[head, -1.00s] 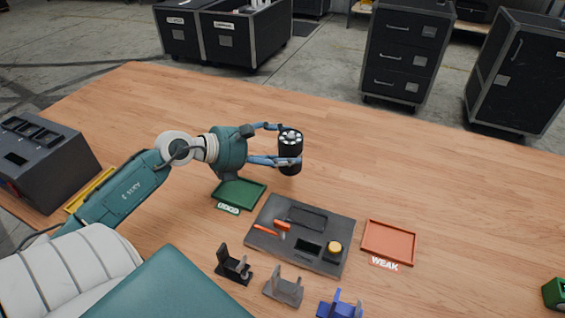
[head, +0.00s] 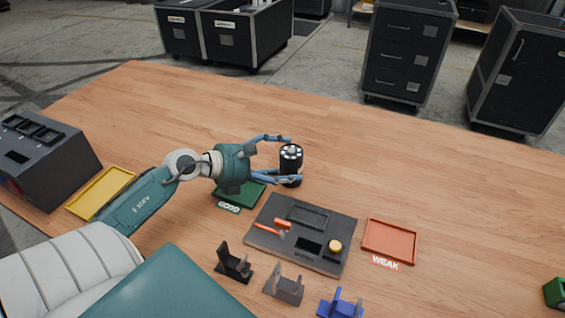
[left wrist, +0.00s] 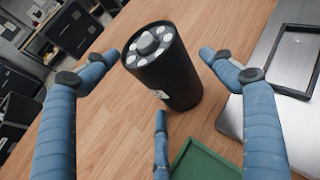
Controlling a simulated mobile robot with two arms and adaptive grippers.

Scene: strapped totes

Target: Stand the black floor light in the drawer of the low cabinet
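The black floor light (head: 291,168) is a short upright black cylinder with pale round lenses on top. It appears to stand on the wooden table, behind the dark tool mat. My left gripper (head: 283,160) reaches around it from the left. In the left wrist view, the floor light (left wrist: 168,75) is between the spread blue fingers of my left gripper (left wrist: 160,58), with gaps visible beside it. A black cabinet (head: 405,60) with shut drawers stands on the floor beyond the table; I cannot tell whether it is the low cabinet. My right gripper is not in view.
The table holds a green tray (head: 222,197), dark mat (head: 270,213) with small items, red tray (head: 390,241), yellow tray (head: 101,193), grey device (head: 45,160) and several small holders (head: 284,287). Black wheeled totes (head: 226,40) stand beyond. The table's back right is clear.

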